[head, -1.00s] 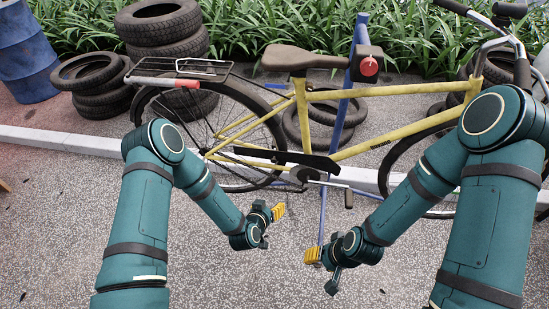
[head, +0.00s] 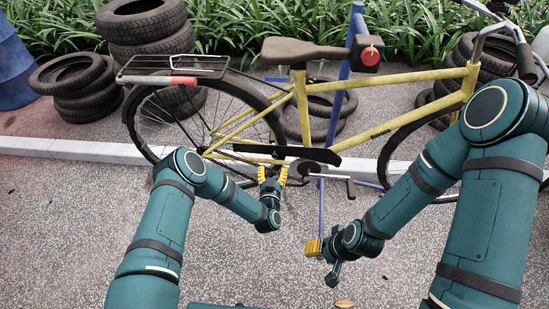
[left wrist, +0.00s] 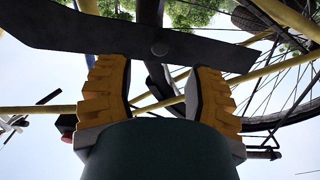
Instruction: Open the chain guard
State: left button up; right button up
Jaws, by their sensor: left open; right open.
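The chain guard (head: 288,153) is a long black plate along the lower side of the yellow bicycle (head: 390,77), between the rear wheel and the crank. It looks closed, lying along the frame. In the left wrist view the chain guard (left wrist: 120,35) crosses just beyond the fingertips, with a round bolt at its middle. My left gripper (head: 272,172) is open just below the guard, its yellow fingers pointing up at it. In the left wrist view the left gripper (left wrist: 157,85) has nothing between its fingers. My right gripper (head: 318,248) is open and empty, low and to the right.
The crank and pedal (head: 350,187) stick out right of the guard. Stacked tyres (head: 150,30) and a blue barrel (head: 14,70) are at the left.

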aim_at(274, 157)
pick_arm(q)
jog(key=w+b, duration=0.1)
jog(key=w, duration=0.6)
jog(key=shift+w, duration=0.15)
jog(key=shift+o, duration=0.3)
grip_shut()
